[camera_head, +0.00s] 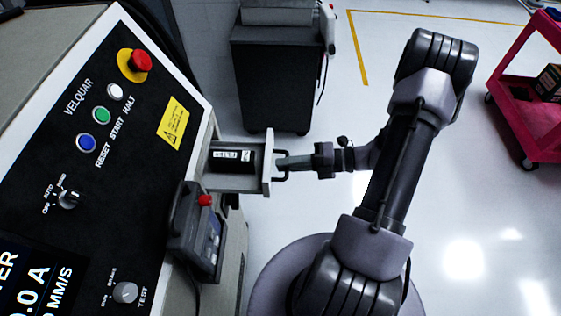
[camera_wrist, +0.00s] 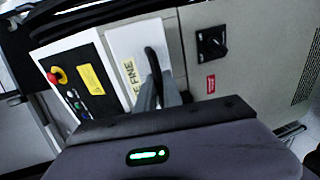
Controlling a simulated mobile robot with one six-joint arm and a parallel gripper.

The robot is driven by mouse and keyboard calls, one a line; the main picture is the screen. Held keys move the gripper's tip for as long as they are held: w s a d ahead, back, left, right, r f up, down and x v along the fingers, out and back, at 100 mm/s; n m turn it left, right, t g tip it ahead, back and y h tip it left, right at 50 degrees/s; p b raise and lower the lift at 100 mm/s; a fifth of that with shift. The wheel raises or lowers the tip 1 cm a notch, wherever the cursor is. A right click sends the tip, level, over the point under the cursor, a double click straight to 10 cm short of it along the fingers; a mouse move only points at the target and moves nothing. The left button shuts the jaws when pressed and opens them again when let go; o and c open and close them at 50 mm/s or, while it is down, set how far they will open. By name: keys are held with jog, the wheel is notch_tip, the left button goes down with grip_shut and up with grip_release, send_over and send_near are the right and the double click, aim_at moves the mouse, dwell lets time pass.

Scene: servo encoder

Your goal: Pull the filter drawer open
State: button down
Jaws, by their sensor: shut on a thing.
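The filter drawer (camera_head: 267,185) sticks out from the right side of the machine in the head view, so its inside shows. A black block with a white label (camera_head: 245,162) lies in it. My gripper (camera_head: 284,163) is shut on the drawer's dark handle (camera_head: 287,178). In the wrist view the drawer's white front (camera_wrist: 124,48) carries lettering ending in "FINE". My gripper's fingers (camera_wrist: 157,84) are at the black handle (camera_wrist: 153,60); the wrist body hides the lower part of the front.
The control panel (camera_head: 110,170) has a red stop button (camera_head: 141,61). A pendant with a red button (camera_head: 196,230) hangs just below the drawer in the head view. A dark cabinet (camera_head: 270,80) stands behind, and a red cart (camera_head: 525,125) at right.

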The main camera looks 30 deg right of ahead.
jog(key=c, duration=1.5)
grip_release()
jog(key=p+v, duration=0.2)
jog(key=v, duration=1.5)
jog(key=shift+s+d+r, duration=0.1)
jog(key=shift+d, duration=0.1)
